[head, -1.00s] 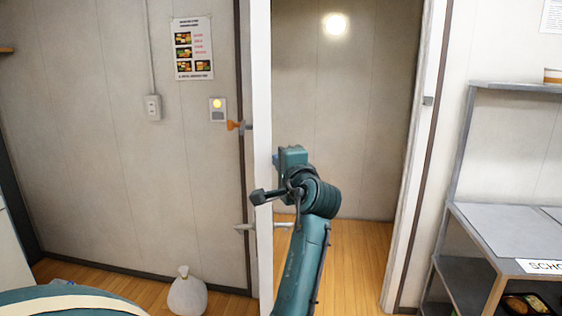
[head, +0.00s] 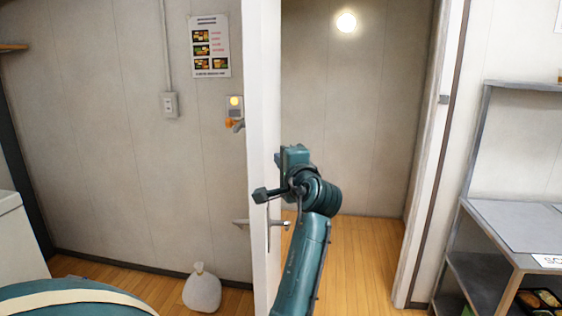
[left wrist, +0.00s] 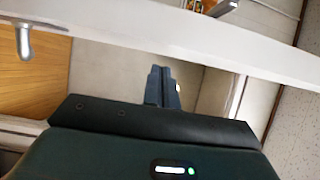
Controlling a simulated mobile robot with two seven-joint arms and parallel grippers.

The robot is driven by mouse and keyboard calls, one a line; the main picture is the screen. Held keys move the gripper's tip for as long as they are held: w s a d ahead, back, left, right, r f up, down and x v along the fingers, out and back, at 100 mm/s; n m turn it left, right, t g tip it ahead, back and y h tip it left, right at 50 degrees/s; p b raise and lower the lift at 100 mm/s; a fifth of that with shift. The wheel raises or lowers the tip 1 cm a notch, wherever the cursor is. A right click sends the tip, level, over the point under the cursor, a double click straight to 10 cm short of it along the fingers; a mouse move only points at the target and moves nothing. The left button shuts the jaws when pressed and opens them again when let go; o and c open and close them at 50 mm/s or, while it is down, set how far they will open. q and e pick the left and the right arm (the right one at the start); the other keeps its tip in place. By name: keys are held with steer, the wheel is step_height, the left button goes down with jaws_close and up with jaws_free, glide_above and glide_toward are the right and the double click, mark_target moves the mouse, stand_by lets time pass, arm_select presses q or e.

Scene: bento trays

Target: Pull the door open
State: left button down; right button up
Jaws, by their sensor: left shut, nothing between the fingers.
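The white door (head: 264,180) stands open and nearly edge-on, with a lever handle (head: 280,223) low on its right face and another lever on its left side. My left gripper (head: 279,158) is shut and empty, beside the door's right face and above the handle level. In the left wrist view the shut fingers (left wrist: 163,88) point at the door (left wrist: 170,36), a pale slanting band with a grey handle (left wrist: 23,40) at the left. I cannot tell whether the fingers touch the door. My right gripper is out of view.
The doorway shows free wooden floor (head: 350,262) beyond. A white bag (head: 202,290) lies on the floor left of the door. A grey shelf unit (head: 510,215) with bento trays stands at the right. A yellow-lit switch (head: 235,106) and a poster (head: 209,46) are on the left wall.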

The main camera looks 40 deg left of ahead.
arm_select(q)
steer(key=shift+d, duration=0.1)
steer(key=b+v, duration=0.2)
steer(key=v, duration=1.1)
steer(key=shift+b, duration=0.4)
